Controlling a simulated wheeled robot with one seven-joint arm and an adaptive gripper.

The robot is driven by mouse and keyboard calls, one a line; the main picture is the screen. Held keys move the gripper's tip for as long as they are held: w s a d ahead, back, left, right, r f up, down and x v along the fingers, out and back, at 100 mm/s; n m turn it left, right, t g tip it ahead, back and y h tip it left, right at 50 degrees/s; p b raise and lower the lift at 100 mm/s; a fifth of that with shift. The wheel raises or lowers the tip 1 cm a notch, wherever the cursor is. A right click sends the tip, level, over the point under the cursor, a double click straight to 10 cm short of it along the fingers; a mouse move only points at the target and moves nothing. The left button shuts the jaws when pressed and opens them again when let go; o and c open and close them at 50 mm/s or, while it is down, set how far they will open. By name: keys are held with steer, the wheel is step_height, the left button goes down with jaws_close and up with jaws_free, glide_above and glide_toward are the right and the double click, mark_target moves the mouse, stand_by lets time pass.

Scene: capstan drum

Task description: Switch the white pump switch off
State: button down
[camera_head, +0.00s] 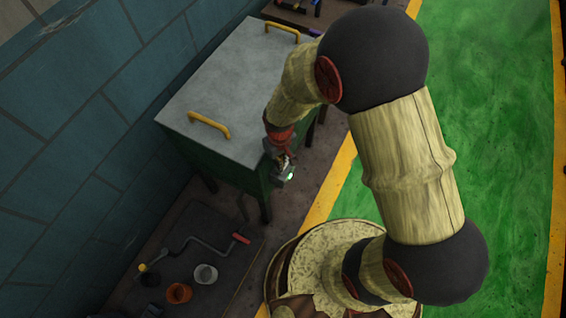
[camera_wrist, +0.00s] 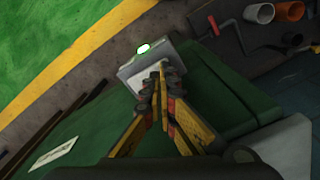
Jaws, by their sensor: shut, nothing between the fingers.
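The pump switch is a pale grey-white box (camera_wrist: 133,72) with a lit green part on its top edge. It is mounted on the side of a green cabinet. In the head view the switch (camera_head: 287,176) shows small, with its green glow, at the cabinet's near right corner. My gripper (camera_wrist: 160,68) is shut and empty, its fingertips together in front of the switch's face. Whether they touch it I cannot tell. The fingers cover part of the face, and the lever is not clear. In the head view my gripper (camera_head: 280,153) is small and partly blended with the switch.
The green cabinet has a grey lid (camera_head: 225,85) with two yellow handles. A dark mat (camera_head: 215,235) holds a red-gripped crank (camera_head: 215,247), an orange cup (camera_head: 179,292) and a pale cup (camera_head: 206,273). A block wall stands left; open green floor (camera_head: 490,120) lies right.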

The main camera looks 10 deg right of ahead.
steer(key=shift+f+b, duration=0.4)
steer(key=shift+f, duration=0.35)
stand_by(0.3)
steer(key=shift+r+p, duration=3.05)
steer(key=shift+r, duration=0.55)
steer(key=shift+f, duration=0.1)
steer(key=s+d+r+m+t, duration=0.1)
steer(key=s+d+r, duration=0.3)
steer(key=r, duration=0.8)
steer(key=s+d+r+m+t, duration=0.2)
steer(key=s+d+r, duration=0.2)
steer(key=r, duration=0.8)
steer(key=s+d+r+m+t, duration=0.1)
steer(key=s+d+r, duration=0.3)
steer(key=r, duration=0.8)
steer(key=shift+t, duration=0.8)
